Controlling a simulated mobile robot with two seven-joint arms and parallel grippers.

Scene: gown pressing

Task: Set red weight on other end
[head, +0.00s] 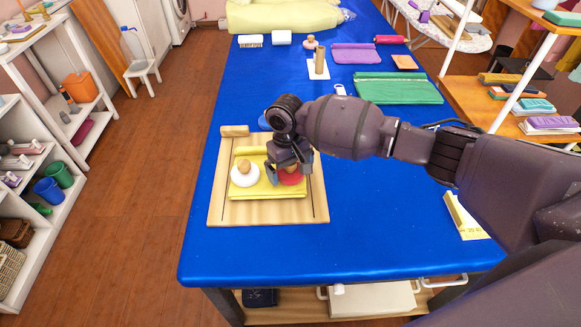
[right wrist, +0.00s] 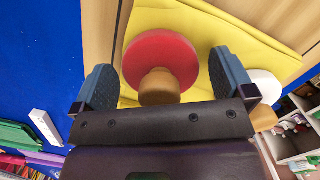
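The red weight (head: 291,180), a round disc with a wooden knob, sits on the right end of the folded yellow cloth (head: 268,190). The white weight (head: 244,178), also with a wooden knob, sits on the cloth's left part. The cloth lies on a wooden board (head: 232,212). My right gripper (head: 290,170) is over the red weight. In the right wrist view, its fingers stand wide apart on either side of the knob of the red weight (right wrist: 160,58), with gaps to the knob. The white weight shows partly at the right edge (right wrist: 264,88). My left gripper is not in view.
A wood block (head: 235,130) lies on the board's far left corner. The blue table (head: 240,245) is clear in front of the board. Farther back are a green cloth (head: 398,89), a purple cloth (head: 355,54) and a wooden cylinder (head: 319,62). A ruler-like card (head: 465,217) lies right.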

